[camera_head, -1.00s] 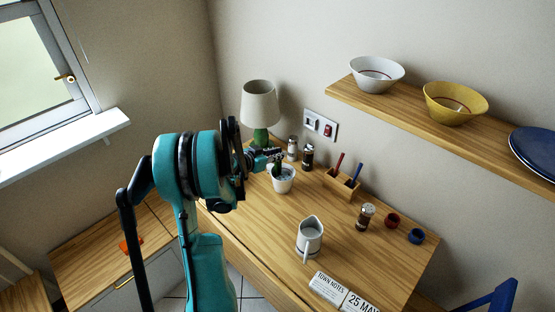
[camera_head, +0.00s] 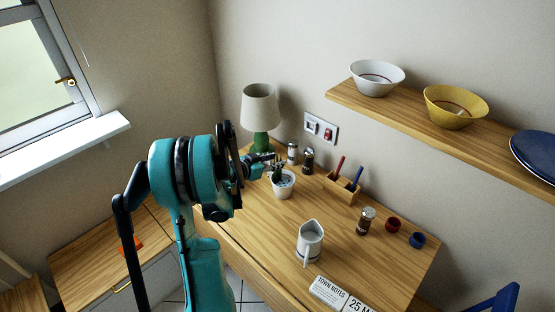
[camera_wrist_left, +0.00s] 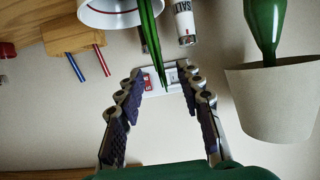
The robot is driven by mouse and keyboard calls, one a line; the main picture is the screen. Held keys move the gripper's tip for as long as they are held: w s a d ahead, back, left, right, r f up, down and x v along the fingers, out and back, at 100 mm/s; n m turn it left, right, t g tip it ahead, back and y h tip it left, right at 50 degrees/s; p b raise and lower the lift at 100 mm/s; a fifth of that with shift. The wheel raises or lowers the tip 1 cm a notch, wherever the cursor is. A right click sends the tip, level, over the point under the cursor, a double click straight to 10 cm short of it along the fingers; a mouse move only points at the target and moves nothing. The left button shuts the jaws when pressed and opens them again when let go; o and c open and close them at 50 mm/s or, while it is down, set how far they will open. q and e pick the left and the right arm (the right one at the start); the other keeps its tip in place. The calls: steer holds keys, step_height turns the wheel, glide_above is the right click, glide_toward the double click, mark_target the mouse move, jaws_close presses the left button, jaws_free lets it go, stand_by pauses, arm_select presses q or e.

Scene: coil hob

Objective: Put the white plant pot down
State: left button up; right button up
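The white plant pot (camera_head: 283,187) stands upright on the wooden desk (camera_head: 262,225) in the head view, with a green spiky plant (camera_head: 276,174) in it. My left gripper (camera_head: 268,160) is just behind and left of the pot, near the plant's leaves. In the left wrist view the picture is upside down: the pot (camera_wrist_left: 110,14) is at the top, its leaves (camera_wrist_left: 151,40) pointing down toward the gap between the fingertips. The left gripper (camera_wrist_left: 160,70) is open there, with its fingers apart and clear of the pot. My right gripper is not in view.
A green lamp (camera_head: 261,143) stands left behind the pot, close to the gripper. A shelf (camera_head: 420,123) hangs above right.

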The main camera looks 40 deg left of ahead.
arm_select(q)
steer(key=d+p+v, duration=0.1)
steer(key=p+v, duration=0.1)
steer(key=v, duration=0.8)
steer(key=d+r+g+h, duration=0.1)
steer(key=d+r+g, duration=0.25)
steer(key=d, duration=1.45)
steer(key=s+d+r+n+g+y, duration=0.1)
steer(key=s+d+g+y, duration=0.1)
steer(key=s+d, duration=1)
steer(key=shift+d+g, duration=0.35)
steer(key=shift+d, duration=0.15)
